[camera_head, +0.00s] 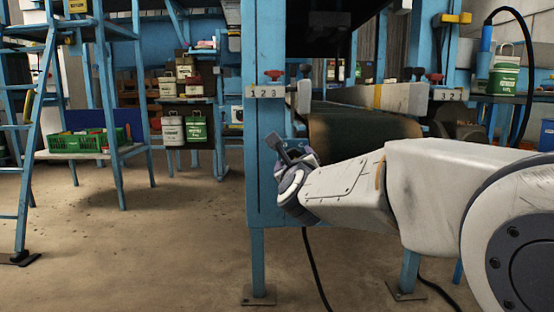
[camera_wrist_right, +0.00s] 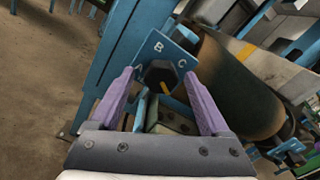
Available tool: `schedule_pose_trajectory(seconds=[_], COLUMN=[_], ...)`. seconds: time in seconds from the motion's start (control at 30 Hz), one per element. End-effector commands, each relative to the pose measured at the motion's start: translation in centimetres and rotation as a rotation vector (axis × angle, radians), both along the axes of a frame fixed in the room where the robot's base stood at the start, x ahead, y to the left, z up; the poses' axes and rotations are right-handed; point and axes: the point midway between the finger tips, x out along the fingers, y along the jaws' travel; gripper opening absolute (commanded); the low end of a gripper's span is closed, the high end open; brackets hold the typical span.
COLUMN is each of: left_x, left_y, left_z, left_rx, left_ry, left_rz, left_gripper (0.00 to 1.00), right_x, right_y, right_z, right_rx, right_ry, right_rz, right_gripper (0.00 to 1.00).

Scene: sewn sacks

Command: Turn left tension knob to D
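In the right wrist view, a black knob (camera_wrist_right: 155,72) with a yellow mark sits on a blue plate (camera_wrist_right: 158,38) lettered A, B and C. The mark is on the knob's lower side in the picture, away from B; I see no letter D. My right gripper (camera_wrist_right: 158,76) is open, with one purple finger on each side of the knob; I cannot tell if they touch it. In the head view my right gripper (camera_head: 283,150) is at the front of the blue post (camera_head: 264,200), and the knob cannot be made out. My left gripper is not in view.
A dark belt roller (camera_head: 360,128) lies behind my right arm. A blue ladder (camera_head: 40,110) and a shelf with a green crate (camera_head: 85,142) stand left. The floor between is open.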

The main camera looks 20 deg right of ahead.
Motion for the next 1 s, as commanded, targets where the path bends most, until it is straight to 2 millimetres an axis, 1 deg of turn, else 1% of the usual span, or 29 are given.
schedule_pose_trajectory(seconds=[0.27,0.37,0.47,0.73,0.8,1.0], left_x=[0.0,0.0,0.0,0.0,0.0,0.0], left_y=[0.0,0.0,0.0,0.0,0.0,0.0], left_z=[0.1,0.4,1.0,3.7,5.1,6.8], left_rx=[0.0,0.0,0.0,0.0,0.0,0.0], left_ry=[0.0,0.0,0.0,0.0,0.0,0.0], left_rz=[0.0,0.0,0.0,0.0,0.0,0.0], left_gripper=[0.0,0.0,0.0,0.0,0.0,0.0], right_x=[-0.1,-0.7,-2.0,-8.0,-8.3,-9.6], right_y=[0.0,0.2,0.6,2.4,2.4,2.8], right_z=[0.2,0.4,0.6,0.7,0.8,0.5], right_rx=[-0.002,-0.002,-0.002,-0.002,-0.002,-0.002], right_ry=[-0.003,-0.004,-0.004,-0.003,0.003,0.0], right_rz=[0.0,0.0,0.002,0.005,0.0,-0.001], right_gripper=[0.8,0.8,0.8,0.8,0.8,0.8])
